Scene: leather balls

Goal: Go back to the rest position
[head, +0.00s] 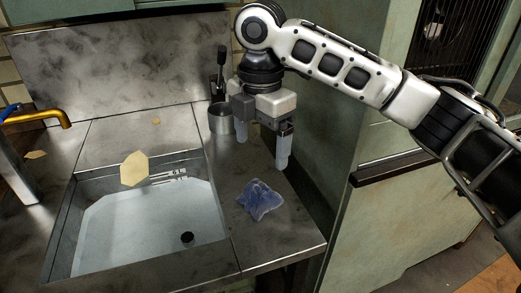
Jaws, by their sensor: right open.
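My right gripper (262,150) comes in from the right on its white and black arm. Its fingers point down over the metal counter to the right of the sink. The fingers are apart, with nothing seen between them. It hangs above and behind a crumpled blue cloth-like piece (261,199) that lies on the counter. The gripper and the cloth-like piece look apart. My left gripper is not in this view.
A sink (140,225) is set in the metal counter (222,170). A metal cup (221,118) stands behind the gripper. A yellow tap (40,116) is at the left. A pale flat piece (134,169) shows at the sink. Green cabinets (400,215) stand close on the right.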

